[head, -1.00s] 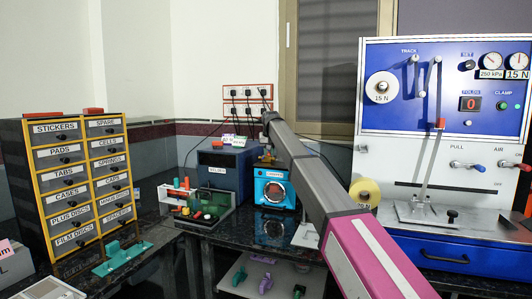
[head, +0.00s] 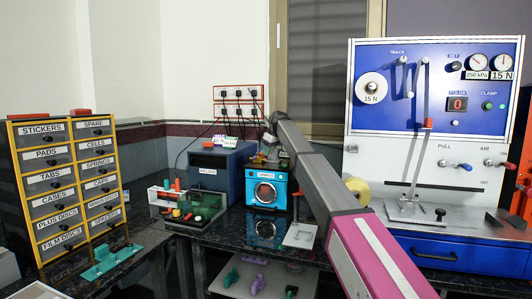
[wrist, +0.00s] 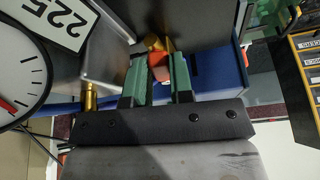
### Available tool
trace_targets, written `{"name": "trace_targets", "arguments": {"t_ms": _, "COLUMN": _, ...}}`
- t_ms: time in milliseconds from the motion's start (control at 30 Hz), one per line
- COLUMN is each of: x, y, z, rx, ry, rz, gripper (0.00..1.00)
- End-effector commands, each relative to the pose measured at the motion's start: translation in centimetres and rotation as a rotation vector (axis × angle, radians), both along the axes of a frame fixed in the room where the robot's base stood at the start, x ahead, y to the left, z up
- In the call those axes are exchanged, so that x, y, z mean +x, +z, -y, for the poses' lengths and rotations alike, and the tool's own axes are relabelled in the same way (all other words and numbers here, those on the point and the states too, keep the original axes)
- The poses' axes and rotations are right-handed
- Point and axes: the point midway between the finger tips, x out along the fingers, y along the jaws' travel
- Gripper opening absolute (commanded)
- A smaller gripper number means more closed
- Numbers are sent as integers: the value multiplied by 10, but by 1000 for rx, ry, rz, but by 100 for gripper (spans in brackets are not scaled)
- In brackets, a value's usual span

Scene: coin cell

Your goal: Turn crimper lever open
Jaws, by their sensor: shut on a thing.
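A bright blue machine (head: 265,190) with a round front stands on the dark bench in the head view. I take it for the crimper, but its label is too small to read. My arm reaches over the bench, and its far end is by the top of this machine. In the wrist view, my gripper's green fingers (wrist: 157,76) are shut on an orange-red piece, which looks like the lever's grip (wrist: 158,64). A brass-coloured part (wrist: 154,43) shows just beyond it. The fingers hide part of the grip, so the lever's angle is unclear.
A dark blue box (head: 218,172) stands left of the machine. A drawer cabinet (head: 68,190) is at the left and a large blue-and-white test panel (head: 435,110) at the right.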

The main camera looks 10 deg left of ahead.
Motion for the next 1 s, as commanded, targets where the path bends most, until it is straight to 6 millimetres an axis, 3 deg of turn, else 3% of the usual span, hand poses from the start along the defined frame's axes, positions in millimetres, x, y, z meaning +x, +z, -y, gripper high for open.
{"name": "trace_targets", "arguments": {"t_ms": 300, "x": 6, "y": 1, "z": 1, "rx": 1, "ry": 96, "rz": 1, "gripper": 0}}
{"name": "trace_targets", "arguments": {"t_ms": 767, "x": 7, "y": 1, "z": 1, "rx": 2, "ry": 109, "rz": 1, "gripper": 0}}
{"name": "trace_targets", "arguments": {"t_ms": 800, "x": 7, "y": 1, "z": 1, "rx": 2, "ry": 109, "rz": 1, "gripper": 28}}
{"name": "trace_targets", "arguments": {"t_ms": 867, "x": 7, "y": 1, "z": 1, "rx": 2, "ry": 109, "rz": 1, "gripper": 47}}
{"name": "trace_targets", "arguments": {"t_ms": 1000, "x": 7, "y": 0, "z": 1, "rx": 1, "ry": 108, "rz": 2, "gripper": 47}}
